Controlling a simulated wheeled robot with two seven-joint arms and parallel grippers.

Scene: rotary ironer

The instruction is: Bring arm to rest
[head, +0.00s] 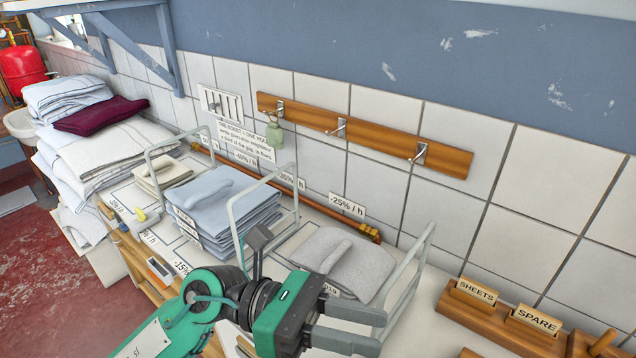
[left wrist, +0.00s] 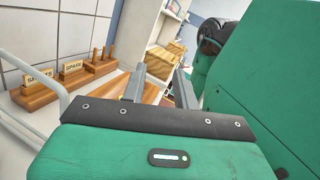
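My left gripper (head: 376,332) reaches in from the bottom of the head view, with its green and black arm behind it. Its two grey fingers are apart, with nothing between them. It is in front of the grey folded cloth (head: 343,262) and close to the wire rack (head: 408,275) at that cloth's right. In the left wrist view the fingers (left wrist: 160,75) also stand apart and empty. My right gripper is in neither view.
Blue folded cloths (head: 222,205) and beige ones (head: 162,173) lie between wire racks. Wooden holders marked SHEETS (head: 476,290) and SPARE (head: 536,319) stand at right. A hook rail (head: 370,135) is on the tiled wall. Bare white counter shows between gripper and holders.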

